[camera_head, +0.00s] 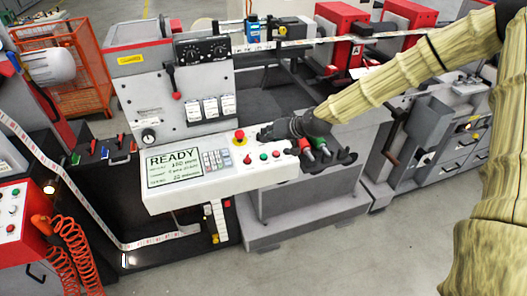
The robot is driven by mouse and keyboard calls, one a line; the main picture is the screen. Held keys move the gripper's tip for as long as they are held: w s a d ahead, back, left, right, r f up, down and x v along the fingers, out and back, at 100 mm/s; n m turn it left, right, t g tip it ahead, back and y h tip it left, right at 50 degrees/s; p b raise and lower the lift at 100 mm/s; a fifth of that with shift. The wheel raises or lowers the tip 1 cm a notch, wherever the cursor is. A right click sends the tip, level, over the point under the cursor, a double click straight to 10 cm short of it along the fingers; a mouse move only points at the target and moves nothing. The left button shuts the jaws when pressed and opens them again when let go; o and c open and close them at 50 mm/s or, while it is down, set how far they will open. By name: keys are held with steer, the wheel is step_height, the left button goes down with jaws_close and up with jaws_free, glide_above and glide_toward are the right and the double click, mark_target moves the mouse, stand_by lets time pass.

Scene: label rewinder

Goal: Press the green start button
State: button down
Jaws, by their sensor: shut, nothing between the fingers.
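My gripper (265,133) is shut and empty. It reaches in from the right, with its dark fingers pointing left, just above and behind the green button in the picture. A gap shows between the fingers and the button; how high the fingers are above the panel is hard to tell.
A red emergency stop (239,136) on a yellow base stands left of my gripper. A display (174,165) reading READY and a keypad (215,160) lie further left.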

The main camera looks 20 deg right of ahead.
mark_target(266, 155)
steer(key=shift+w+d+r, duration=0.15)
steer(key=shift+w+r, duration=0.1)
steer(key=shift+r, duration=0.2)
steer(key=shift+w+d+r, duration=0.1)
steer(key=shift+w+r, duration=0.1)
steer(key=shift+r, duration=0.25)
steer(key=shift+f, duration=0.1)
steer(key=shift+w+f+b, duration=0.25)
steer(key=shift+f+b, duration=0.7)
steer(key=shift+f, duration=0.5)
steer(key=shift+w+f+b, duration=0.2)
steer(key=shift+f+b, duration=0.8)
steer(key=shift+f, duration=0.4)
steer(key=shift+w+f+b, duration=0.25)
steer(key=shift+f+b, duration=0.7)
steer(key=shift+f, duration=0.5)
steer(key=shift+f, duration=0.1)
steer(key=shift+a+f+b, duration=0.1)
steer(key=shift+f+b, duration=0.2)
steer(key=shift+b, duration=0.1)
steer(key=shift+f+b, duration=0.4)
steer(key=shift+f, duration=0.05)
steer(key=shift+r, duration=0.1)
steer(key=shift+r+p, duration=0.5)
steer(key=shift+r, duration=0.3)
